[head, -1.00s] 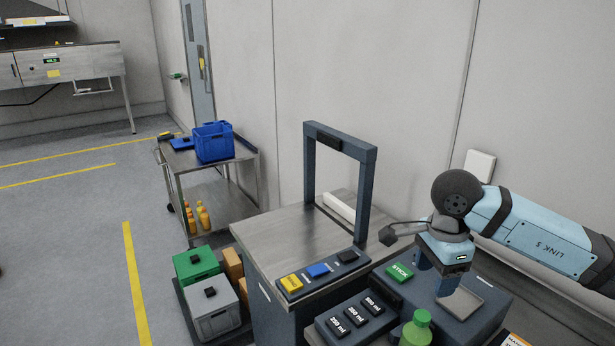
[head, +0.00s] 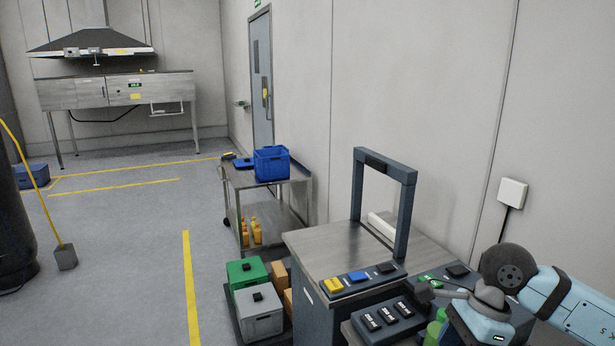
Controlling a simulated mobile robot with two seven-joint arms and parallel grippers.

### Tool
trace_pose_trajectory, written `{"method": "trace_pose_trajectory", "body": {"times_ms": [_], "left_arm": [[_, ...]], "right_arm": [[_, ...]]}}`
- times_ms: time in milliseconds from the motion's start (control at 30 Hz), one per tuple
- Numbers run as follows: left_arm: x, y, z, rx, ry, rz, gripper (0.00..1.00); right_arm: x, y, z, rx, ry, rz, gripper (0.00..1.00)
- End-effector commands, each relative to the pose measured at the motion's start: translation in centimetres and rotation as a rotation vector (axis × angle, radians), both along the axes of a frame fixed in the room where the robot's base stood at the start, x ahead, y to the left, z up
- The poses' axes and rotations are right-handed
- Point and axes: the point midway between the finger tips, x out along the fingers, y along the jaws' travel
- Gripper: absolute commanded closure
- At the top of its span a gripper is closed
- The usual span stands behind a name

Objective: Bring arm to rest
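My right arm comes in from the right edge, and its light blue gripper body (head: 482,326) is at the bottom right in the head view. Its fingers are cut off by the bottom edge, so its opening is hidden. It is in front of the filler bench with the volume buttons (head: 389,313). A green bottle (head: 434,332) shows just left of the gripper, partly cut off and partly covered. I cannot tell whether they touch. My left gripper is not in view.
A steel-topped machine with a dark arch (head: 402,215) stands left of the arm, with a button panel (head: 360,279) at its front. Green (head: 246,271) and grey (head: 258,313) crates sit beside it. A cart holds a blue crate (head: 271,164). The floor at left centre is clear.

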Motion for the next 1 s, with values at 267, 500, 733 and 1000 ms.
{"method": "trace_pose_trajectory", "body": {"times_ms": [267,500,733,1000], "left_arm": [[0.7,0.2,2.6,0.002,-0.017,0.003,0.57],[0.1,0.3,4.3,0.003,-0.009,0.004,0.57],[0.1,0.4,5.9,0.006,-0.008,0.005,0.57],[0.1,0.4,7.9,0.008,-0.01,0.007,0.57]], "right_arm": [[-4.7,10.9,0.1,0.604,0.338,-0.17,0.39],[-5.2,16.0,3.5,1.234,0.873,-0.643,0.39],[-2.6,12.6,-0.2,1.645,1.465,-1.345,0.39],[-8.1,6.3,-14.9,-1.267,-1.56,1.75,0.39]]}}
